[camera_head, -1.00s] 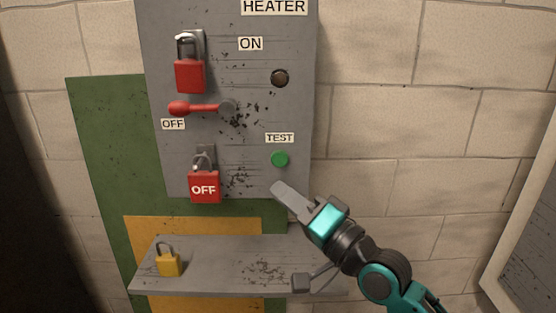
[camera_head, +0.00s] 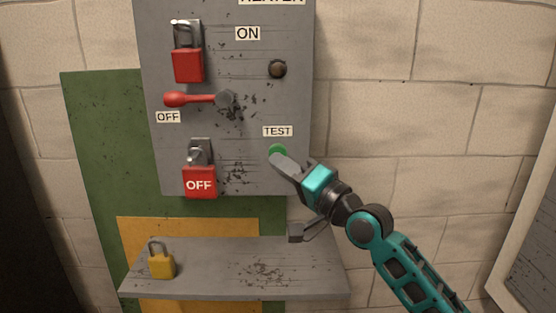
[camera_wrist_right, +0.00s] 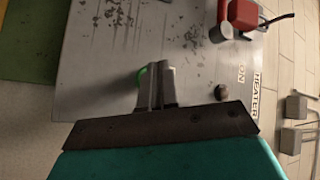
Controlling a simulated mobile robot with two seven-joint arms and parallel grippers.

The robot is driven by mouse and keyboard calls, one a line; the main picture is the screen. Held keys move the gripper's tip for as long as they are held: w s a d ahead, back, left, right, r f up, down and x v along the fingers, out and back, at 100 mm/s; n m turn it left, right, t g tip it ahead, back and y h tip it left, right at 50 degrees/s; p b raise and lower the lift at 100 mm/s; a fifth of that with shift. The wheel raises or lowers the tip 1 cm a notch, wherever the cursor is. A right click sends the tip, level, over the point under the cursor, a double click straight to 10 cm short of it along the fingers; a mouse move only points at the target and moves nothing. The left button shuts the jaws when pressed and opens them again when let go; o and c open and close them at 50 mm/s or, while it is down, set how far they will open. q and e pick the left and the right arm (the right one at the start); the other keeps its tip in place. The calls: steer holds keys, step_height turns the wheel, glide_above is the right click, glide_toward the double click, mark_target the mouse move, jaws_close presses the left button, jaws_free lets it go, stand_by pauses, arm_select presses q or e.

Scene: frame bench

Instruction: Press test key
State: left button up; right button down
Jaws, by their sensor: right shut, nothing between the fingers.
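The green test key (camera_head: 276,149) sits on the grey heater panel (camera_head: 240,60), just below the TEST label (camera_head: 278,131). My right gripper (camera_head: 275,157) is shut and empty. Its fingertips are at the key and cover its lower part in the head view. In the right wrist view only a green edge of the key (camera_wrist_right: 142,77) shows beside the shut fingertips (camera_wrist_right: 155,72). I cannot tell whether the tips touch the key. My left gripper is in neither view.
A red lever (camera_head: 190,99) points left near the OFF label. Red padlocks hang above it (camera_head: 187,65) and below it (camera_head: 199,182). A dark round lamp or knob (camera_head: 277,69) is above the key. A yellow padlock (camera_head: 161,264) stands on the grey shelf (camera_head: 215,280) below.

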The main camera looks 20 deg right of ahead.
stand_by(1.1)
stand_by(0.8)
steer(key=shift+w, duration=0.15)
steer(key=shift+w+d, duration=0.15)
steer(key=shift+w, duration=0.15)
steer(key=shift+w+d+b, duration=0.15)
steer(key=shift+w+b, duration=0.4)
stand_by(0.8)
steer(key=shift+s+a+p, duration=0.25)
steer(key=shift+s+p, duration=0.65)
steer(key=shift+s, duration=0.05)
